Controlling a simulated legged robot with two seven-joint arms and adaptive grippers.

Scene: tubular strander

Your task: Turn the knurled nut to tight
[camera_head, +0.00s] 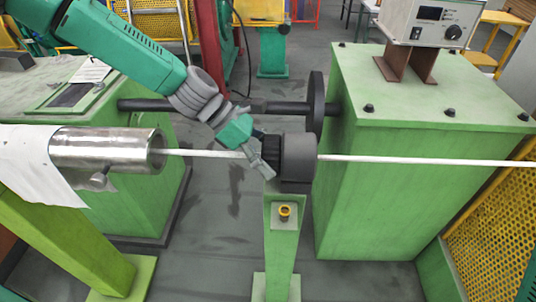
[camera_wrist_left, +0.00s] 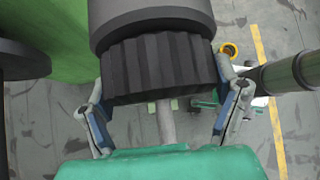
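The knurled nut (camera_wrist_left: 160,68) is a dark, ribbed ring on a grey round collar (camera_wrist_left: 150,18). In the head view the nut (camera_head: 271,150) sits on the left end of the dark grey cylinder (camera_head: 298,155) on top of a green post. A white rod (camera_head: 205,153) runs through it. My left gripper (camera_head: 259,162) reaches in from the upper left. In the left wrist view its two fingers (camera_wrist_left: 160,95) lie on opposite sides of the nut, and their tips appear to press on its rim. The contact faces are partly hidden. My right gripper is in neither view.
A metal tube (camera_head: 110,150) lies to the left, partly under white cloth. A green cabinet (camera_head: 400,180) stands close on the right. A dark shaft (camera_head: 200,106) with a disc (camera_head: 316,105) runs behind the nut. The green post (camera_head: 281,235) stands below.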

